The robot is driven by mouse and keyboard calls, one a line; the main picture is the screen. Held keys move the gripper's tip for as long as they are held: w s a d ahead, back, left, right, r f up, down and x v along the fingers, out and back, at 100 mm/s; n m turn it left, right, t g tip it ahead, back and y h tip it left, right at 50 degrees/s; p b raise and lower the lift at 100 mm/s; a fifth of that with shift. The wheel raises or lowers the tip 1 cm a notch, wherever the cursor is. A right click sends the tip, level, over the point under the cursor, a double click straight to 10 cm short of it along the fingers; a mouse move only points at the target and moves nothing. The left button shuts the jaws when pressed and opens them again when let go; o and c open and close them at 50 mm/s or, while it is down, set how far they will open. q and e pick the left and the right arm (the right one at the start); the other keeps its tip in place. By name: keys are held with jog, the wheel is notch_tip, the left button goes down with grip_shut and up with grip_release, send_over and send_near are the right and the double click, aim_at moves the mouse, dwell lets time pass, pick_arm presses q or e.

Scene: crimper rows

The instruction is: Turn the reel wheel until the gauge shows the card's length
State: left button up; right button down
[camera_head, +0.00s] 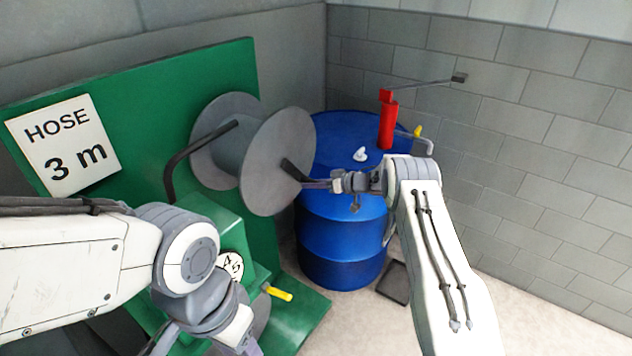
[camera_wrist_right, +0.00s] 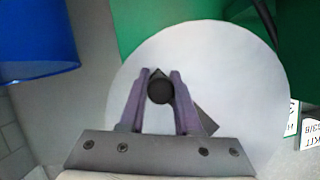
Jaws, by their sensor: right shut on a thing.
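The grey reel wheel (camera_head: 262,150) stands in front of the green panel, with a dark handle (camera_head: 294,170) sticking out from its face. My right gripper (camera_head: 312,184) is shut on this handle. In the right wrist view, its purple fingers sit on both sides of the handle's round dark end (camera_wrist_right: 160,89), with the pale wheel disc (camera_wrist_right: 235,75) behind. The white card (camera_head: 62,145) reads "HOSE 3 m". A round white gauge (camera_head: 232,265) shows part of a "4" and a "5"; my left arm hides some of it. My left gripper is at the lower left, its fingers unclear.
A blue drum (camera_head: 342,240) with a red hand pump (camera_head: 388,122) stands behind the wheel. A yellow-tipped lever (camera_head: 279,293) sticks out from the green stand (camera_head: 305,320). A dark flat object (camera_head: 394,283) lies by the drum. A grey block wall closes the right side.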

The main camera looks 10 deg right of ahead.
jog(key=s+a+f+m+g+y+b, duration=0.1)
jog(key=s+a+f+m+y+b, duration=0.1)
jog(key=s+a+m, duration=0.3)
jog(key=shift+s+a+m+g+y+b, duration=0.4)
jog(key=shift+a+m+y+b, duration=0.2)
jog(key=shift+m+y, duration=0.25)
jog(key=c, duration=0.6)
grip_release()
jog(key=b+v, duration=0.2)
jog(key=v, duration=0.8)
jog(key=shift+d, duration=0.25)
jog(key=shift+s, duration=0.1)
